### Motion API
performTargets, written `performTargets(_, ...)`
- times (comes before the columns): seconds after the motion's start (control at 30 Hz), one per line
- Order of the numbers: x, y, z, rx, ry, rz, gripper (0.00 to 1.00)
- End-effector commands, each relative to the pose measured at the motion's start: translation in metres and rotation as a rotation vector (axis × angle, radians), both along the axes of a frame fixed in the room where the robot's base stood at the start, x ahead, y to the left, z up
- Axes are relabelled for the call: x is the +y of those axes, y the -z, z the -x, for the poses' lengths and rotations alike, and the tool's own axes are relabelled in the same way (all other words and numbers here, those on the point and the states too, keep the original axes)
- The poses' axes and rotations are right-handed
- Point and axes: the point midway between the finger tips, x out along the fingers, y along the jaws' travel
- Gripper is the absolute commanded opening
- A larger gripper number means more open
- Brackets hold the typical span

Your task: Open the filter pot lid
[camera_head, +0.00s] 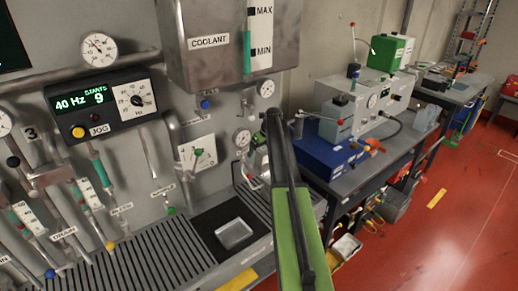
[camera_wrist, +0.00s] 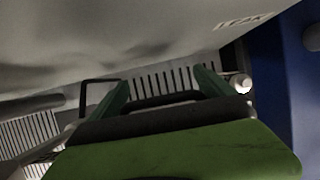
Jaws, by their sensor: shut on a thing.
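My gripper (camera_wrist: 163,88) shows in the wrist view as two green fingers, held apart, with a dark bar (camera_wrist: 165,99) across between them. I cannot tell whether this bar is part of the filter pot lid.
The coolant tank (camera_head: 225,62) hangs above. A slotted drain grate (camera_head: 150,262) with a small metal tray (camera_head: 234,233) lies below. A blue box (camera_head: 325,150) sits on the bench at the right.

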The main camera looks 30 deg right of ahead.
Motion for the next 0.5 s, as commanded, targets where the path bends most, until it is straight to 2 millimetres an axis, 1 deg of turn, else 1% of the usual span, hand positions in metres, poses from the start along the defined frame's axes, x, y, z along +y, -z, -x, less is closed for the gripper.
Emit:
performTargets(0.03,0.0007,0.0011,0.0027,0.009,0.000,-0.002,0.20)
performTargets(0.3,0.0015,0.0010,0.0025,0.010,0.000,-0.001,0.20)
performTargets(0.33,0.0016,0.0010,0.0025,0.010,-0.001,-0.001,0.94)
performTargets(0.4,0.0017,0.0009,0.0023,0.009,-0.001,-0.002,1.00)
performTargets(0.5,0.0022,0.0006,0.0014,0.007,-0.002,-0.001,1.00)
